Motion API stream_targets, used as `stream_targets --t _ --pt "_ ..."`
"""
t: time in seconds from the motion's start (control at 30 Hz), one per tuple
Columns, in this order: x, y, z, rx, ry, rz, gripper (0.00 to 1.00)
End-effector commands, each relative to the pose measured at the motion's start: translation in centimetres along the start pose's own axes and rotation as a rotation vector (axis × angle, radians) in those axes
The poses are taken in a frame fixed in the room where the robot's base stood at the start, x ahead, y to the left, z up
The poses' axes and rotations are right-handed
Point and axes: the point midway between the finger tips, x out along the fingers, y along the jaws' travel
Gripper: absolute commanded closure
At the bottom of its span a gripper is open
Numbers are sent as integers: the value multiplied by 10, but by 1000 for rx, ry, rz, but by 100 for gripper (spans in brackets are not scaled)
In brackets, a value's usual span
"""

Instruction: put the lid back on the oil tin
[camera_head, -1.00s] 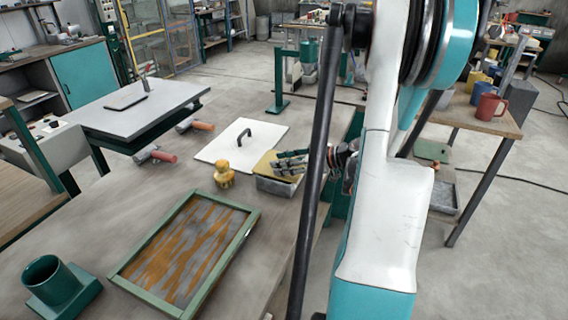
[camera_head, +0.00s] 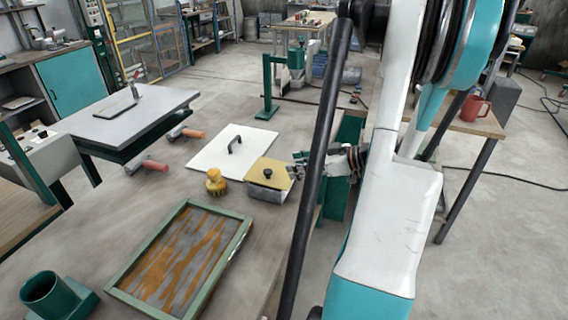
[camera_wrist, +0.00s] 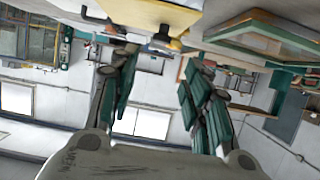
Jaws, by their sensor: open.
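The oil tin (camera_head: 264,194) is a low grey metal box on the workbench. Its yellow lid (camera_head: 262,166) with a black knob lies over the top of the tin; I cannot tell whether it sits flush all round. My gripper (camera_head: 296,167) is just right of the lid, apart from the knob, and partly hidden by my arm. In the wrist view my gripper (camera_wrist: 160,65) is open, with nothing between its fingers. A yellow surface, likely the lid (camera_wrist: 150,12), shows at the top edge of that view, beyond the fingertips.
A yellow-orange knobbed object (camera_head: 215,183) stands close left of the tin. A white board with a black handle (camera_head: 215,155) lies behind it. A green-framed tray (camera_head: 232,250) and a green cup-like holder (camera_head: 50,293) are in front. Bare bench lies left of the tray.

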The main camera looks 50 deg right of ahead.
Motion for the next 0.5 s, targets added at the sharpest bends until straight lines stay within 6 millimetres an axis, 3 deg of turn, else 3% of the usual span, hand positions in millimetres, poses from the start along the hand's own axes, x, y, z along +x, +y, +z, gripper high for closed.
stream_targets --t 0.2,0.5 --pt "-26 0 0 1 0 0 56" --pt "-31 0 0 0 0 0 56"
